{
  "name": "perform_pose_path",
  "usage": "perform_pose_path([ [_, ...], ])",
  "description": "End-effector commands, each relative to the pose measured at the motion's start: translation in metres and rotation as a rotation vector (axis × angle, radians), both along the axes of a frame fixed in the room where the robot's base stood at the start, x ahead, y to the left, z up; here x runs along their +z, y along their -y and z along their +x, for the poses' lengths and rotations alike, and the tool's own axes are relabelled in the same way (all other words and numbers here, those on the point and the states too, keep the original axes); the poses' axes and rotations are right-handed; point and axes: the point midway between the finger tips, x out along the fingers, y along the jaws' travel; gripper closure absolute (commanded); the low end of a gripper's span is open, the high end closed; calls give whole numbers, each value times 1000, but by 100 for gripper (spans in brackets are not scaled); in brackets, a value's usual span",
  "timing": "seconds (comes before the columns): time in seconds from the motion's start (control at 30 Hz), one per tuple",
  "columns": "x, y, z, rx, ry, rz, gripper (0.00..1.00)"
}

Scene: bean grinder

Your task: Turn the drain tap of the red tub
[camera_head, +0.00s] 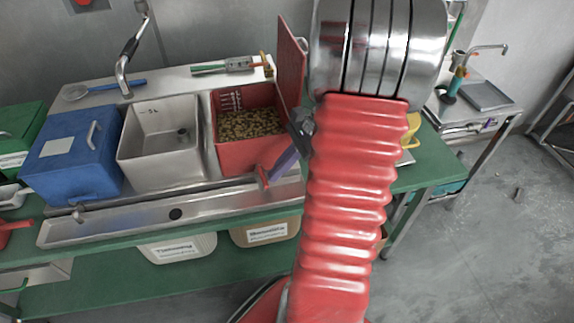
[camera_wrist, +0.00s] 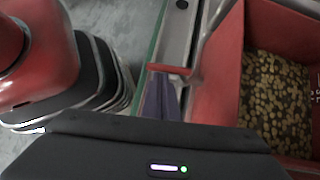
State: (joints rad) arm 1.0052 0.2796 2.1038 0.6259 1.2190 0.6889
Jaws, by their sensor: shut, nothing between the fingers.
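The red tub (camera_head: 235,158) stands at the right end of the steel sink unit, its lid raised on the right side. It holds brown beans and also shows at the right of the wrist view (camera_wrist: 215,95). Its drain tap has a red handle (camera_head: 262,177) low on the front, above the steel trough; the handle shows in the wrist view (camera_wrist: 168,70) just beyond the fingertips. My gripper (camera_head: 272,178) has purple fingers, shut and empty, pointing down at the handle. It also shows in the wrist view (camera_wrist: 160,80). I cannot tell whether the tips touch the handle.
The steel trough (camera_head: 130,229) runs along the front. Labelled bins (camera_head: 265,232) sit on the green shelf below. Free floor lies at the right.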

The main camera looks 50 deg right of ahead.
Motion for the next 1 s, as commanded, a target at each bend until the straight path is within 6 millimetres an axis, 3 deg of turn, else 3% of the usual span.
perform_pose_path([
  [0.4, 0, -3, 2, -4, 0, 0, 100],
  [1.0, -3, -23, 6, -143, -3, 12, 100],
])
